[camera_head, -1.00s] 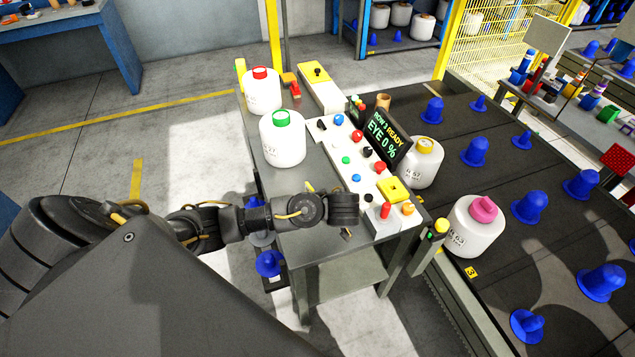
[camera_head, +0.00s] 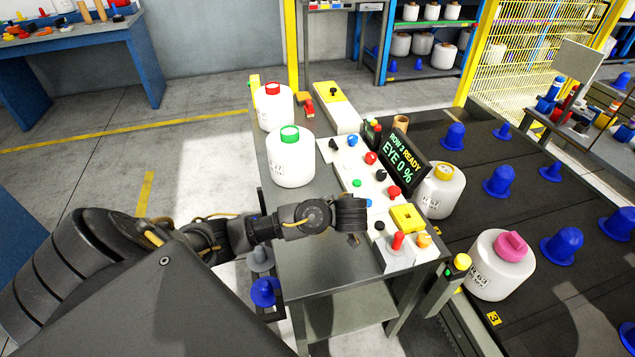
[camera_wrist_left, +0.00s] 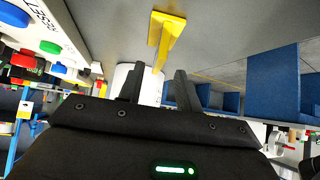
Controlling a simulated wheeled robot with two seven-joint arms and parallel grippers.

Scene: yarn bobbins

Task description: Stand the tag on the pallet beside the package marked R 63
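A yellow tag (camera_wrist_left: 165,37) with a flat foot stands on the grey table top, seen upside down in the left wrist view. My left gripper (camera_wrist_left: 158,78) is open, its two dark fingers apart, with the tag's free end between or just beyond the fingertips; I cannot tell the depth. In the head view my left gripper (camera_head: 352,238) is low over the table, and the tag is hidden behind my arm. The package with the pink top (camera_head: 500,265), its mark partly readable as 63, stands on the dark pallet (camera_head: 460,210) at right. My right gripper is not in view.
White bobbins with green (camera_head: 290,158) and red (camera_head: 274,108) tops stand on the table behind my gripper. Blue pegs (camera_head: 562,246) and a yellow-topped bobbin (camera_head: 440,190) stand on the pallet.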

